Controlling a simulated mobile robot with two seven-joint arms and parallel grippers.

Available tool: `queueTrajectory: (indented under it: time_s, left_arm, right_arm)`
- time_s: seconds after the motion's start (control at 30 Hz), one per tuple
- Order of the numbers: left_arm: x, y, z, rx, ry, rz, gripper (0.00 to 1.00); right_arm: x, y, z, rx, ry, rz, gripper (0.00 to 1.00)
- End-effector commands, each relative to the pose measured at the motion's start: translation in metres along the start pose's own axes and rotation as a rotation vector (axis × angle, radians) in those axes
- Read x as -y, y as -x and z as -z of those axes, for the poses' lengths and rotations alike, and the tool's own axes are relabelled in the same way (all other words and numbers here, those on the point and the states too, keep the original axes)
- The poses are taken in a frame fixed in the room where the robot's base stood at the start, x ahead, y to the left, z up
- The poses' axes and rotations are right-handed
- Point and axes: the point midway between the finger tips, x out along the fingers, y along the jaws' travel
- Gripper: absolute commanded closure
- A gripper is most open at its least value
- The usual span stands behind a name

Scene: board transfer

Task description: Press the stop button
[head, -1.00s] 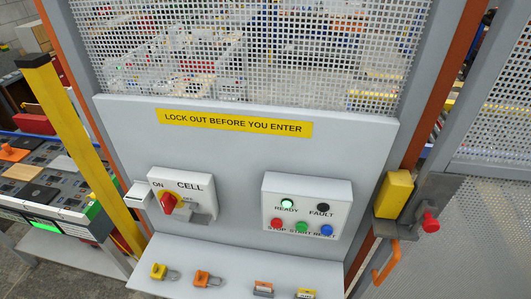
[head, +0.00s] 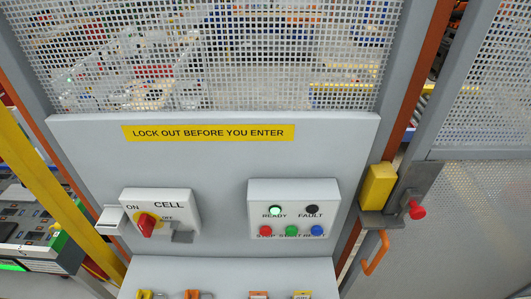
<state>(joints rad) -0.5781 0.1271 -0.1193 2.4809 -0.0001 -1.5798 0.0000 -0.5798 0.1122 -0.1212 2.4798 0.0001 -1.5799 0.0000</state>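The red stop button (head: 265,231) is at the lower left of a white control box (head: 292,192) on the grey panel. A green start button (head: 291,231) and a blue reset button (head: 317,230) sit to its right. Above them, the READY lamp (head: 275,211) is lit green and the FAULT lamp (head: 311,210) is dark. Neither of my grippers shows in the head view.
A CELL switch (head: 147,223) with a red knob is left of the box. Padlocks and tags (head: 192,294) lie on a shelf below. A yellow latch block (head: 378,187) and red knob (head: 416,209) are on the right post. Mesh fencing (head: 240,60) rises above the panel.

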Motion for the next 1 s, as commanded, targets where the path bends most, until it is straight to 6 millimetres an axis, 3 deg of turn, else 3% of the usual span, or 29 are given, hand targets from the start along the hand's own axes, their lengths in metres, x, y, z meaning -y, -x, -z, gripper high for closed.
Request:
queueTrajectory:
  time_s: [0.07,0.33,1.0]
  left_arm:
    - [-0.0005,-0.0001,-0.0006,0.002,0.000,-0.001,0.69]
    - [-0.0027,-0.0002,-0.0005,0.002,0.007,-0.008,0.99]
    - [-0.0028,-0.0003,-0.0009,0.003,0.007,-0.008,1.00]
  right_arm:
    - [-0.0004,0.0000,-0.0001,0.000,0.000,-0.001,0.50]
    - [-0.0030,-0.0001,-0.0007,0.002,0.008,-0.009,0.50]
    - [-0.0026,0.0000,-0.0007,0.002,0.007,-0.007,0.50]
